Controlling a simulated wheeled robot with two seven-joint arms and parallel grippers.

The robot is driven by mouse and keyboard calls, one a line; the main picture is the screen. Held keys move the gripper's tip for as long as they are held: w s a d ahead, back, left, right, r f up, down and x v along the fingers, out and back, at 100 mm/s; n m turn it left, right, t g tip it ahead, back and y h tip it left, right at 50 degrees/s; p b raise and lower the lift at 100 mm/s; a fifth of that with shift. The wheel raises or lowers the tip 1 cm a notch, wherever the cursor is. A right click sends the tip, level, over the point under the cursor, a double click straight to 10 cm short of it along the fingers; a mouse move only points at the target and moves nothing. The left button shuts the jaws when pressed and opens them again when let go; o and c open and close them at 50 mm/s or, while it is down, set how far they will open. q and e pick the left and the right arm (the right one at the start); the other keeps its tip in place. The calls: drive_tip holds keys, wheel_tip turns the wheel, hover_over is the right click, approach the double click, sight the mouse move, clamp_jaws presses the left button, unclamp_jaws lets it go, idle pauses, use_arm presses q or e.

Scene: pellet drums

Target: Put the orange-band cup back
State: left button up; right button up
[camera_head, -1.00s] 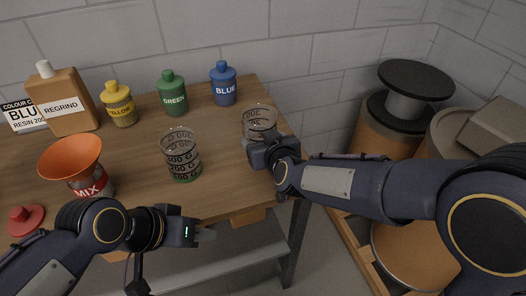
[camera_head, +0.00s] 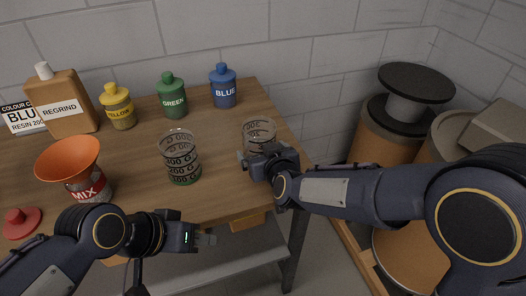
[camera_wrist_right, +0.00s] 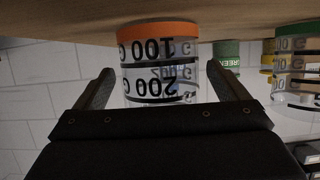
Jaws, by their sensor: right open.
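The orange-band cup (camera_head: 259,130) is clear with black gram marks and stands near the table's right end, its lower part hidden by my gripper in the head view. In the right wrist view, which is upside down, the cup (camera_wrist_right: 158,72) shows its orange band at the base, against the wooden top. My right gripper (camera_wrist_right: 168,88) is open, with one finger on each side of the cup and visible gaps. It also shows in the head view (camera_head: 258,160). My left gripper (camera_head: 208,239) is over the front edge, away from the cup; its finger opening is unclear.
A green-band cup (camera_head: 182,160) stands left of the orange-band cup. Blue (camera_head: 223,88), green (camera_head: 172,97) and yellow (camera_head: 118,108) bottles line the back. The MIX container with orange funnel (camera_head: 68,160) is at left. Drums (camera_head: 385,130) stand beyond the table's right side.

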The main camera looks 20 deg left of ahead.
drive_tip(key=shift+r, duration=0.3)
drive_tip(key=p+v, duration=0.1)
drive_tip(key=v, duration=1.1)
drive_tip(key=shift+f, duration=0.15)
drive_tip(key=s+d+r+m+g, duration=0.1)
drive_tip(key=s+d+m, duration=0.1)
drive_tip(key=d, duration=0.7)
drive_tip(key=s+d+r+m+g, duration=0.1)
drive_tip(key=s+d+m+g, duration=0.1)
drive_tip(key=d, duration=0.6)
drive_tip(key=s+d+f+m+g+h+p, duration=0.2)
drive_tip(key=s+d+f+m+h, duration=0.1)
drive_tip(key=s+d, duration=0.8)
drive_tip(key=shift+s+d+m+g+h, duration=0.35)
drive_tip(key=shift+s+m, duration=0.45)
drive_tip(key=shift+s, duration=0.35)
drive_tip(key=shift+f, duration=0.25)
drive_tip(key=shift+c, duration=0.4)
